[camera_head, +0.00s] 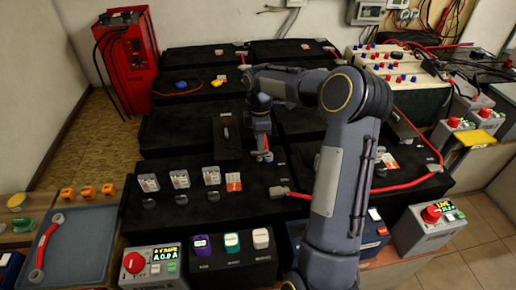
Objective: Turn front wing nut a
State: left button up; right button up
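My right arm rises from the lower right and bends over the black batteries. Its gripper (262,152) points down at the front black battery (150,215), near the battery's back edge. The fingers are small and dark here, and I cannot tell whether they are open or shut or touch anything. No wing nut can be clearly made out; the spot under the fingertips is largely hidden by them. A grey terminal clamp (279,191) with a red cable (300,195) sits on the battery to the right of the gripper. My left gripper is not in view.
Several labelled clear-capped pieces (180,179) stand on the front battery, left of the gripper. A blue-grey tray (75,250) with a red cable lies at left. A meter box (150,266) and a black holder (232,268) line the front. A red charger (127,62) stands behind.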

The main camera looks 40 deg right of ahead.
aim_at(262, 155)
jog(key=shift+f, duration=2.2)
grip_shut()
